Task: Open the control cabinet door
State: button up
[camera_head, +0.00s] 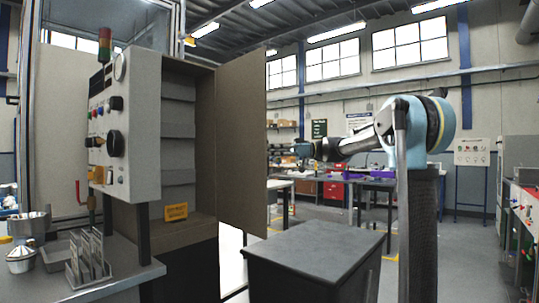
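The control cabinet (178,155) stands at the left, with shelf-like panels showing inside it and a yellow label low in its opening. Its tall grey-brown door (241,145) stands open, swung out to the right of the opening. No handle shows on the side of the door I see. My gripper (299,151) is small and dark at the end of my arm, pointing left. In the picture it is to the right of the door's free edge, with a gap between them. It holds nothing that I can see. Its fingers are too small to tell open from shut.
A grey control box (131,135) with knobs and a red-green lamp stands left of the opening. A bench (110,285) with metal bowls and a rack is at the lower left. A dark-topped block (318,250) stands below the door. Open floor lies right of the block.

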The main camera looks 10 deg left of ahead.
jog(key=v, duration=1.1)
jog(key=shift+d, duration=0.2)
jog(key=s+d+f+m+t+h, duration=0.35)
jog(key=s+f+m, duration=0.25)
jog(key=s+f, duration=0.4)
jog(key=s+d+f+m+t+h, duration=0.25)
jog(key=s+f+m+h, duration=0.2)
jog(key=s+f, duration=0.55)
jog(key=s+d+f+m+h, duration=0.3)
jog(key=s+d+f, duration=0.2)
jog(key=f, duration=0.5)
jog(key=s+d+f+m+t+h, duration=0.1)
jog(key=s+d+f+m+h, duration=0.2)
jog(key=d+f, duration=0.5)
jog(key=s+d+f+m+t+h, duration=0.1)
jog(key=s+d+f+m+h, duration=0.2)
jog(key=f, duration=0.8)
jog(key=s+d+m, duration=0.2)
jog(key=s+d, duration=0.2)
jog(key=shift+f, duration=0.4)
jog(key=shift+d, duration=0.15)
